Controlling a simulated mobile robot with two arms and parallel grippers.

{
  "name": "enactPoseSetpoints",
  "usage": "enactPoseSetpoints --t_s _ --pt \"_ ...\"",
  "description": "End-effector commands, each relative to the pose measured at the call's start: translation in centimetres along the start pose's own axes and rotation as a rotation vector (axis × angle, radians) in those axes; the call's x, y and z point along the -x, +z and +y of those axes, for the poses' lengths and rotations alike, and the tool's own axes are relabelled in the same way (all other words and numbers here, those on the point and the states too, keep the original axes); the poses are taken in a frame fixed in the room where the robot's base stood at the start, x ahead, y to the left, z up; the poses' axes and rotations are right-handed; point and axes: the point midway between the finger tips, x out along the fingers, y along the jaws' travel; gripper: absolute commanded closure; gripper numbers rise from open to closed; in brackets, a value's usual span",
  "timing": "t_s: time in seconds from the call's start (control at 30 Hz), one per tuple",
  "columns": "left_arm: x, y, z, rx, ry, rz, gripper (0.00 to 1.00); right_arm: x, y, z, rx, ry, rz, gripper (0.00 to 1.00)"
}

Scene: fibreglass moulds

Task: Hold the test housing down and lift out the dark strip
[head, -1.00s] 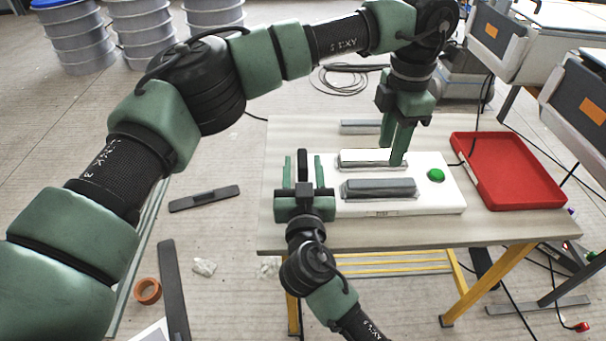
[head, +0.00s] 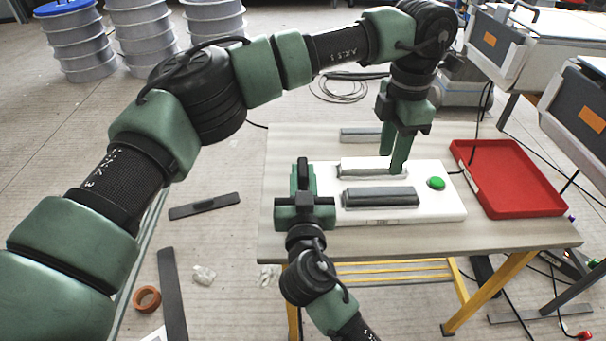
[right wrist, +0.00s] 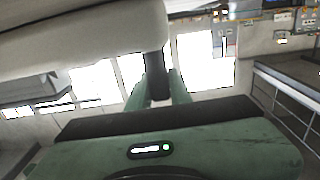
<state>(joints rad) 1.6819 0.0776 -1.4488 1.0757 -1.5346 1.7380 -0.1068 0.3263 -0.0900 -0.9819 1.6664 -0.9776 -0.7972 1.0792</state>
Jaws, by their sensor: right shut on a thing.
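The white test housing (head: 444,207) lies on the table with a green button (head: 436,183) at its right. A dark grey strip (head: 380,195) sits in its front slot. A second slot with a paler top (head: 372,165) lies behind it. My right gripper (head: 303,164) is at the housing's left end, shut on a dark upright piece; the right wrist view shows this piece (right wrist: 155,62) between the fingers, beside the pale housing. My left gripper (head: 397,160) points down over the rear slot's right end, its fingers seen nearly edge-on; its opening and any contact are unclear.
A red tray (head: 510,207) stands at the table's right, empty as far as I see. Another grey strip (head: 361,135) lies behind the housing. A cable runs between housing and tray. Long dark pieces (head: 204,206) and an orange ring (head: 147,298) lie on the floor.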

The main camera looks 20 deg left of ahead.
Motion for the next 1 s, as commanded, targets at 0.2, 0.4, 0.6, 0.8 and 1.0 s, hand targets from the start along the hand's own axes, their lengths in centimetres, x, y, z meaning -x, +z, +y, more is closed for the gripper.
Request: enactPoseSetpoints --t_s 0.2,0.4,0.6,0.8,1.0 --pt "0.0 0.0 0.0 0.0 0.0 0.0 0.64 0.02 0.04 -0.01 0.0 0.0 -0.001 1.0" --pt "0.0 0.0 0.0 0.0 0.0 0.0 0.64 0.02 0.05 -0.01 0.0 0.0 -0.001 1.0" --pt "0.0 0.0 0.0 0.0 0.0 0.0 0.64 0.02 0.06 -0.01 0.0 0.0 -0.001 1.0" --pt "0.0 0.0 0.0 0.0 0.0 0.0 0.64 0.02 0.07 -0.01 0.0 0.0 -0.001 1.0" --pt "0.47 0.12 -0.11 -0.025 0.0 -0.002 0.47 0.02 0.07 -0.01 0.0 0.0 -0.001 1.0"
